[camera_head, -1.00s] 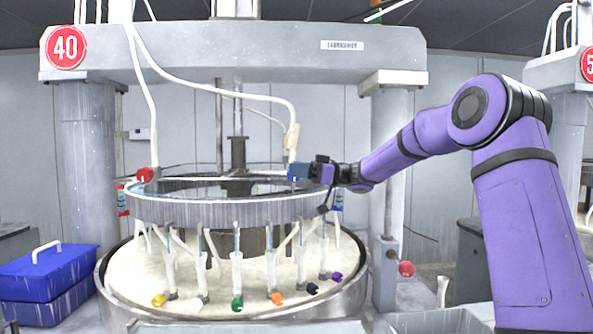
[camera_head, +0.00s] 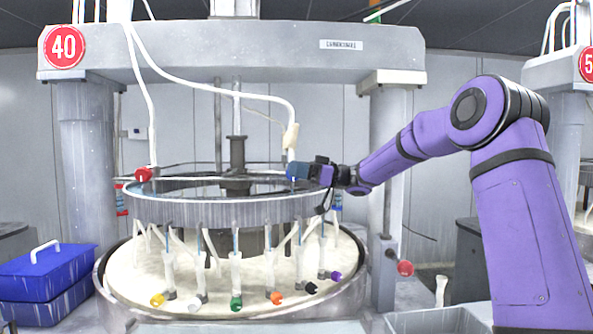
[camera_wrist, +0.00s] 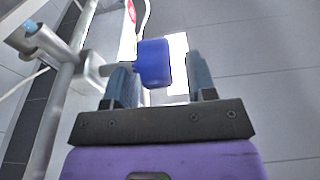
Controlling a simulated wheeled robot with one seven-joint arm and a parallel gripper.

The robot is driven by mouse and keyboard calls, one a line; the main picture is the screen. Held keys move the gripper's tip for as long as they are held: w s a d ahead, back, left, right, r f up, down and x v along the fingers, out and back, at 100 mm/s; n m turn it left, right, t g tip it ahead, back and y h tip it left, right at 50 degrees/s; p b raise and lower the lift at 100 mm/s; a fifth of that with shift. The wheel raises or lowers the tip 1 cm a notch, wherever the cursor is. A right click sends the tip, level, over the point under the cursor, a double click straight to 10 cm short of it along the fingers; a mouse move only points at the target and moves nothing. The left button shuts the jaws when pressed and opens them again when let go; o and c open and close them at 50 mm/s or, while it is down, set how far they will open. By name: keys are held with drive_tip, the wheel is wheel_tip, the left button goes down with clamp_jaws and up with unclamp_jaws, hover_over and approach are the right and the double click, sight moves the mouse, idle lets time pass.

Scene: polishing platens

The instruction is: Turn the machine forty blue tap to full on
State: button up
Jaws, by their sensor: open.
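The blue tap (camera_wrist: 153,62) is on a grey pipe fitting in the wrist view. It stands in front of my gripper (camera_wrist: 160,83), between the lines of its two blue-grey fingers and closer to the left finger. The fingers are apart with a gap around the tap; I cannot tell whether either touches it. In the head view, the blue tap (camera_head: 291,173) is a small blue patch on the right of the raised ring, at the foot of a white hose, partly hidden by my gripper (camera_head: 304,172). The red 40 sign (camera_head: 64,46) marks this machine.
A red tap (camera_head: 143,174) sits on the ring's left. Several coloured taps, including a green one (camera_head: 236,303), hang below the ring (camera_head: 220,211) over the pale platen. A white hose (camera_head: 230,93) drops near my gripper. A blue box (camera_head: 45,275) stands at left.

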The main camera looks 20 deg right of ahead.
drive_tip(key=v, duration=1)
drive_tip(key=shift+d, duration=0.4)
drive_tip(key=shift+s+f, duration=0.1)
drive_tip(key=shift+s, duration=0.05)
drive_tip(key=s+a+f+m+g+h, duration=0.25)
drive_tip(key=s+a+h, duration=0.25)
drive_tip(key=s+a, duration=0.3)
drive_tip(key=s+a+f+m+g+h, duration=0.2)
drive_tip(key=s+a+m+h, duration=0.15)
drive_tip(key=s+a, duration=0.4)
drive_tip(key=s+d+f+m+t+h, duration=0.2)
drive_tip(key=s+f+m+h, duration=0.1)
drive_tip(key=s, duration=0.9)
drive_tip(key=s+d+f+m+t+h, duration=0.1)
drive_tip(key=s+m+h, duration=0.4)
drive_tip(key=s, duration=0.8)
drive_tip(key=shift+d+f+t+h, duration=0.35)
drive_tip(key=shift+d+f+h, duration=0.55)
drive_tip(key=shift+f+h, duration=0.4)
